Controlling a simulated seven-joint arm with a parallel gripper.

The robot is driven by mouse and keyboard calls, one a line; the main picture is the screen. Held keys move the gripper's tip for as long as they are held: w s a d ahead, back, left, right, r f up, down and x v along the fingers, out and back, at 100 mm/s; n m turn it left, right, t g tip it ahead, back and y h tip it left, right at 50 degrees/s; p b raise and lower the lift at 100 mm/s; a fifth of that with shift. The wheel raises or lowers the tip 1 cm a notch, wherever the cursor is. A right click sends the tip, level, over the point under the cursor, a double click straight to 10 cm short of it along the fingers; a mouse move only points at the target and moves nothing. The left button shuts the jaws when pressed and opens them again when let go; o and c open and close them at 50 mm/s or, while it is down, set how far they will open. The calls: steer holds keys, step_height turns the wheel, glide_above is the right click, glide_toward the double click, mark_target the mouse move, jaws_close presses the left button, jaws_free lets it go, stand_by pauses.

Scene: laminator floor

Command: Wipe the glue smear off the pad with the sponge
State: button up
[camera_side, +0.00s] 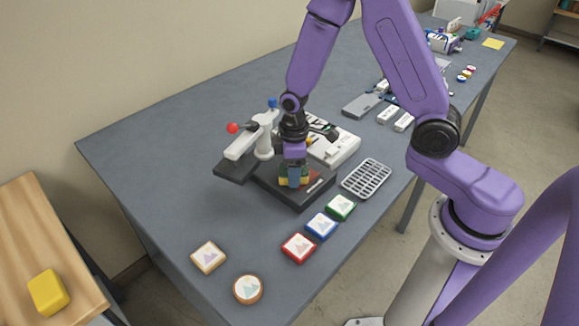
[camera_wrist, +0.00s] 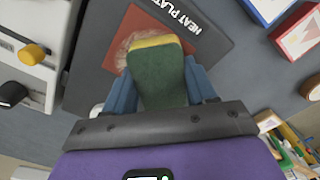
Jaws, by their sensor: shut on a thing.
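My gripper (camera_side: 294,176) is shut on the sponge (camera_wrist: 160,78), which is green with a yellow layer at its far end. The blue fingers sit on both sides of it in the wrist view. The sponge is over the red pad (camera_wrist: 140,18) of the dark base (camera_side: 298,203) marked HEAT PLATE. A pale, whitish glue smear (camera_wrist: 124,48) shows on the pad at the sponge's far left edge. The sponge hides the rest of that area. The sponge is at or just above the pad; I cannot tell if it touches.
A press arm with a red knob (camera_side: 232,128) stands left of my gripper. A white device (camera_side: 340,150) is behind, and a wire rack (camera_side: 367,179) is to the right. Several picture tiles, including a red one (camera_side: 299,248), lie in front. The table's left part is clear.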

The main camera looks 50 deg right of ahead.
steer(key=shift+d, duration=2.8)
steer(key=shift+a+r, duration=0.1)
steer(key=shift+a, duration=3.45)
steer(key=shift+d, duration=3.55)
steer(key=shift+a, duration=3.7)
steer(key=shift+d+r, duration=0.1)
steer(key=shift+r, duration=3.85)
steer(key=shift+s+f, duration=0.1)
steer(key=shift+f, duration=0.05)
